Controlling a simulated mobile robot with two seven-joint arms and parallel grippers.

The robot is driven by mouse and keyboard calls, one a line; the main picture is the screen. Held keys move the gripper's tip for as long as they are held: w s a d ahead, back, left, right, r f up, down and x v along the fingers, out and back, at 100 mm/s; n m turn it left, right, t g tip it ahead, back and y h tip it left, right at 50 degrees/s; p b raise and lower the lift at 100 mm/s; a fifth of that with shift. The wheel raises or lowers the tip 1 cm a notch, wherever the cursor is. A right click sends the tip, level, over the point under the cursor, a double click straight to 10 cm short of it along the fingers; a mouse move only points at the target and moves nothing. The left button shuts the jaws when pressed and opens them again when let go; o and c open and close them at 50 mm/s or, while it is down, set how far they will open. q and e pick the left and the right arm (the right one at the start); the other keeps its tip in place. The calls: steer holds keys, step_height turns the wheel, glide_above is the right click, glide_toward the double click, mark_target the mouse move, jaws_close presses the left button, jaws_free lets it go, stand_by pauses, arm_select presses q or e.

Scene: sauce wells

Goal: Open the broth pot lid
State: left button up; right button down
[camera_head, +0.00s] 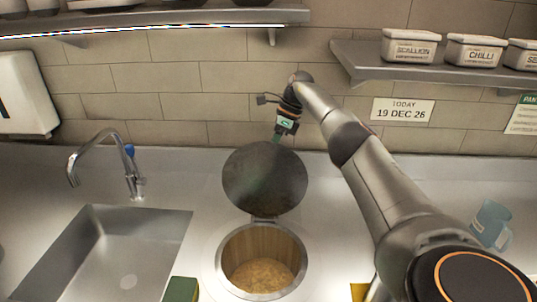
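The broth pot (222,262) is sunk into the steel counter, and light brown broth (262,276) shows inside it. Its dark round lid (265,176) stands raised on the far side of the opening, joined near the pot's back rim. My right arm reaches in from the right, and my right gripper (281,137) is just behind the lid's upper edge. Its fingertips are partly hidden, so I cannot tell whether they touch the lid or whether they are open. My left gripper is not in view.
A sink (125,281) with a tall faucet (131,173) is on the left. A translucent blue mug (492,222) stands at the right. Shelves with labelled tubs (410,46) hang on the back wall.

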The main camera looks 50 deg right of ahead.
steer(key=shift+s+f, duration=0.15)
steer(key=shift+f, duration=0.15)
steer(key=c, duration=1)
jaws_free()
steer(key=shift+d, duration=0.1)
steer(key=shift+o, duration=0.8)
steer(key=shift+r, duration=0.15)
